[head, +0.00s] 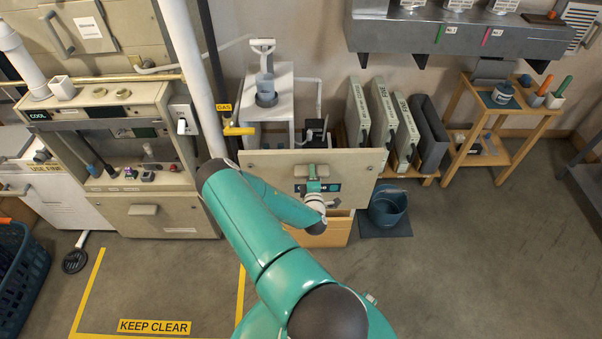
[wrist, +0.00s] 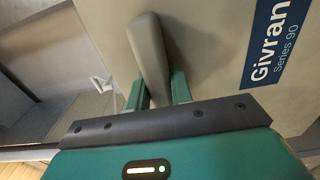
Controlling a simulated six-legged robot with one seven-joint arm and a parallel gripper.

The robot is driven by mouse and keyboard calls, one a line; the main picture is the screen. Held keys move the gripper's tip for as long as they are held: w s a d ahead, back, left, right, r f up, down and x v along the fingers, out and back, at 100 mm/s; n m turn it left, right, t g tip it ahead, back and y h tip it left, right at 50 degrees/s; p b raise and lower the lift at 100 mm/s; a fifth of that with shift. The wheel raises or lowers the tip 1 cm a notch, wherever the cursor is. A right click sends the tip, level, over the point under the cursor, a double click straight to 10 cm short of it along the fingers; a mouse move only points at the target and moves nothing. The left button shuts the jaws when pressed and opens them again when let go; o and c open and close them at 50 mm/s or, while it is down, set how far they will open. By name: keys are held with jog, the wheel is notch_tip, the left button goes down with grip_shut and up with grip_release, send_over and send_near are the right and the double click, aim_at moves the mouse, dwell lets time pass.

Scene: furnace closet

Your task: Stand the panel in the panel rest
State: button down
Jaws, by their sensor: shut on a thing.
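The panel (head: 266,172) is a wide beige sheet with a handle and a dark label, in the middle of the head view. My gripper (head: 318,187) is at its handle. In the wrist view the fingers (wrist: 158,92) are shut on the grey-beige handle (wrist: 148,50), and the panel (wrist: 205,60) fills the upper right with its "Givran Series 90" label. The panel looks roughly upright. A light wooden box-like piece (head: 332,238) shows just below it, partly hidden by my arm; I cannot tell whether this is the panel rest or whether they touch.
The furnace (head: 150,215) stands open at left, its controls showing. A white pump stand (head: 276,120) is behind the panel. Filters (head: 381,110) and a blue bucket (head: 388,208) are at right, beside a wooden table (head: 462,140). The front floor is clear, with yellow "KEEP CLEAR" marking (head: 154,327).

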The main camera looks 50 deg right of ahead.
jog(key=shift+s+d+r, duration=0.1)
jog(key=shift+s+r, duration=0.25)
jog(key=shift+s, duration=0.25)
jog(key=shift+w+d+f, duration=0.1)
jog(key=shift+w+f, duration=0.25)
jog(key=shift+w, duration=0.2)
jog(key=shift+s+r, duration=0.2)
jog(key=shift+s, duration=0.1)
jog(key=shift+w+f, duration=0.25)
jog(key=shift+f, duration=0.05)
jog(key=shift+s+f, duration=0.1)
jog(key=shift+s, duration=0.1)
jog(key=shift+f, duration=0.25)
jog(key=shift+w+f, duration=0.1)
jog(key=shift+f, duration=0.85)
